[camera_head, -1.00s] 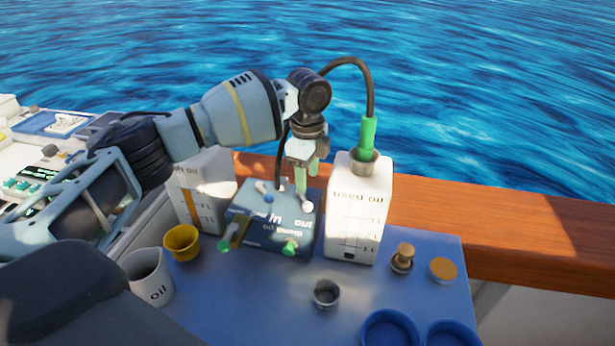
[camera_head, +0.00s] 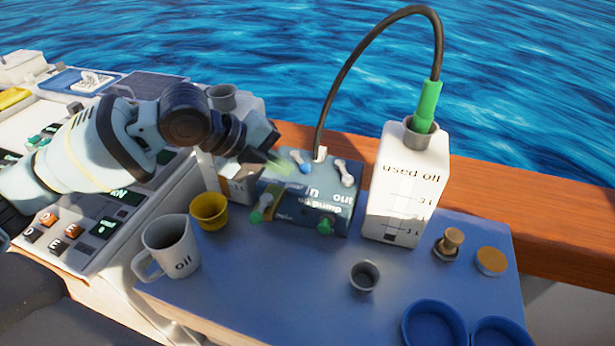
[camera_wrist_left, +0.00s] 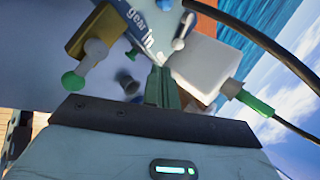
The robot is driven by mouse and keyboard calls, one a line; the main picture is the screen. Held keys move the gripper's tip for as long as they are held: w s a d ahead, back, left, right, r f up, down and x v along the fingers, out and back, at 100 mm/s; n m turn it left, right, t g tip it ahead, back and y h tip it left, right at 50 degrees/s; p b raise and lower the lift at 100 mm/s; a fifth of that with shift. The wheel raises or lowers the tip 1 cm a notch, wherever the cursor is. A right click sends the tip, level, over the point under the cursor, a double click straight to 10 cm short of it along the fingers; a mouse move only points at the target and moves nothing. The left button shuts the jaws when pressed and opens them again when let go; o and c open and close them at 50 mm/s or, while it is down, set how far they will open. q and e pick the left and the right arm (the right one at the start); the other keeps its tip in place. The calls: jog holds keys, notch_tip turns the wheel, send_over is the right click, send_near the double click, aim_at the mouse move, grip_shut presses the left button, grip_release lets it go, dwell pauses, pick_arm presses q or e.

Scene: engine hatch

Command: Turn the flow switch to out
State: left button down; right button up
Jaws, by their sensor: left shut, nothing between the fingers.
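The dark blue oil pump box (camera_head: 330,205) stands on the blue table and carries partly hidden lettering. A blue-tipped switch (camera_head: 300,161) and a white-ended switch (camera_head: 344,172) sit on its top; I cannot tell which is the flow switch or its exact setting. My left gripper (camera_head: 279,166) is shut and empty, its green fingers just left of the blue-tipped switch in the head view; contact is unclear. My right gripper is out of view.
A white used oil container (camera_head: 402,185) stands right of the box, with a green-ended hose (camera_head: 428,105) in its neck. An oil mug (camera_head: 170,250), yellow cup (camera_head: 209,211) and small grey cup (camera_head: 365,276) stand around.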

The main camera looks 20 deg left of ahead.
aim_at(344, 172)
pick_arm(q)
jog(key=x, duration=0.9)
jog(key=shift+w+d, duration=0.1)
jog(key=shift+d, duration=0.15)
jog(key=shift+w+d+f, duration=0.15)
jog(key=shift+w+d, duration=0.35)
jog(key=shift+d, duration=0.1)
jog(key=shift+w+d+f, duration=0.15)
jog(key=shift+w+d, duration=0.4)
jog(key=shift+d, duration=0.05)
jog(key=shift+w+d+f, duration=0.1)
jog(key=shift+w+d, duration=0.3)
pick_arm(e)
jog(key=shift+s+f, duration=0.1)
